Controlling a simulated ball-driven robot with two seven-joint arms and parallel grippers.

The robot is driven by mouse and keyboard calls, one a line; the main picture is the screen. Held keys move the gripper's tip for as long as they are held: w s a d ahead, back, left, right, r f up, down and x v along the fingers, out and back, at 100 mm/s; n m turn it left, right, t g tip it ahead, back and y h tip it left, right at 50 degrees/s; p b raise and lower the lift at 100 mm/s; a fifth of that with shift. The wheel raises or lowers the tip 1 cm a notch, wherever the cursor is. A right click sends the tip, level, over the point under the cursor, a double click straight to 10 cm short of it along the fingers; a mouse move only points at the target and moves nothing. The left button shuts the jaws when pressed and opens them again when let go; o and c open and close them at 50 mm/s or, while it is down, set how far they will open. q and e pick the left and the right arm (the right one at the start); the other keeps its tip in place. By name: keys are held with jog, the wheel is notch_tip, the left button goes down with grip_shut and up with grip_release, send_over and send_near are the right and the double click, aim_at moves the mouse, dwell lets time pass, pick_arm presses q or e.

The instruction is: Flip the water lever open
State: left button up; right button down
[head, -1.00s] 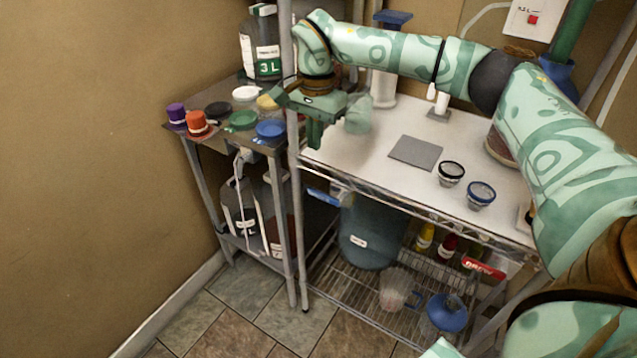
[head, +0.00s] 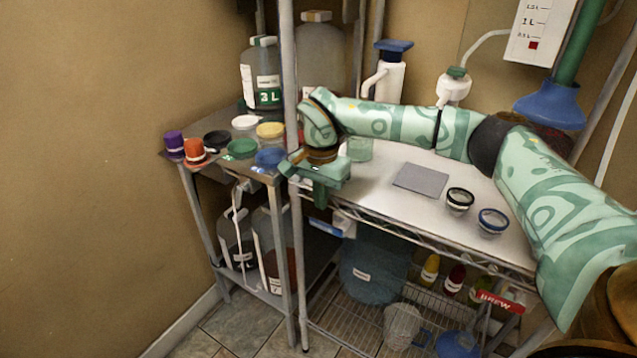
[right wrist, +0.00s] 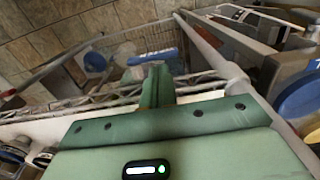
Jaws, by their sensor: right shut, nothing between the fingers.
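A blue lever-like part (head: 330,228) sits just under the front left edge of the white-topped wire shelf. I cannot read a label on it, so I cannot be sure it is the water lever. It also shows in the right wrist view (right wrist: 158,60), just beyond the fingertips. My right gripper (head: 321,198) is above it, near the shelf's front left corner post, pointing down. Its fingers (right wrist: 157,85) are shut and empty. Contact with the blue part cannot be told. My left gripper is not in view.
The metal corner post (head: 291,130) stands close beside my right gripper. A side stand holds several lids, such as a green lid (head: 241,149). On the white top (head: 400,215) are a grey mat (head: 421,180) and two small jars. Blue tank (head: 372,265) stands below.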

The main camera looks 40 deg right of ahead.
aim_at(315, 220)
notch_tip(315, 220, down, 4)
jog(key=shift+f+b, duration=0.1)
jog(key=shift+b, duration=0.6)
jog(key=shift+w+a+f+p, duration=0.15)
jog(key=shift+w+p, duration=0.1)
jog(key=shift+p, duration=0.85)
jog(key=shift+w+f+p, duration=0.2)
jog(key=shift+f+p, duration=0.35)
jog(key=shift+p, duration=0.05)
jog(key=shift+w+a+f+p, duration=0.1)
jog(key=shift+w+f+p, duration=0.1)
jog(key=shift+f+p, duration=0.35)
jog(key=shift+f, duration=0.15)
